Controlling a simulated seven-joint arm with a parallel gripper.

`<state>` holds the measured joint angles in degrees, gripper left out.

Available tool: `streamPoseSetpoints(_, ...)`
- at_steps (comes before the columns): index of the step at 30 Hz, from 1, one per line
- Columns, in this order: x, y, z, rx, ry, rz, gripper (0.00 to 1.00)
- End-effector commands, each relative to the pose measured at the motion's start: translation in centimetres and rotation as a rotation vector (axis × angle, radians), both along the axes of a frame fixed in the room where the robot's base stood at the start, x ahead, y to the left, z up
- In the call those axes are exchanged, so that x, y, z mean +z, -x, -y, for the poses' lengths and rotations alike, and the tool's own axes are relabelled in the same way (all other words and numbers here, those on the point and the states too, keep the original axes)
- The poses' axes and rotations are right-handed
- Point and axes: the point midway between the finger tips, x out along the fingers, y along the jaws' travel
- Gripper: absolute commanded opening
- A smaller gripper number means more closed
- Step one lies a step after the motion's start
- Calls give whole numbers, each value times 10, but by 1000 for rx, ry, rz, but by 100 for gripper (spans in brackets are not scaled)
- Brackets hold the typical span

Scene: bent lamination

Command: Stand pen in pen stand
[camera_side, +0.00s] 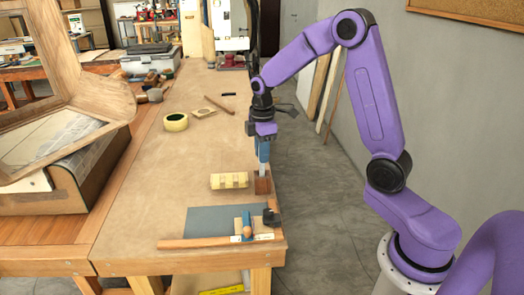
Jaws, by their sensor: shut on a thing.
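My gripper (263,157) points straight down near the right edge of the workbench, directly above a small brown wooden pen stand (262,186). It is shut on the pen (262,169), which shows as a slim, upright, pale piece between the fingers and the top of the stand. Most of the pen is hidden by the gripper. The lower end meets the stand's top in this view; I cannot tell how deep it sits inside.
A ribbed yellow cylinder (229,181) lies just left of the stand. A grey mat (212,222), a blue-headed tool (247,228) and a wooden bar (195,243) lie in front. A tape roll (175,122) sits farther back. The bench's middle left is clear.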

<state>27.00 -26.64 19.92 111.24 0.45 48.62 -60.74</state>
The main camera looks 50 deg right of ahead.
Motion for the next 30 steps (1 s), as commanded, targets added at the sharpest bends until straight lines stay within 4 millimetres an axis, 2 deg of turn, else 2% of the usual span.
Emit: streamPoseSetpoints(30, -7, 0, 0, 0, 0, -1, 0)
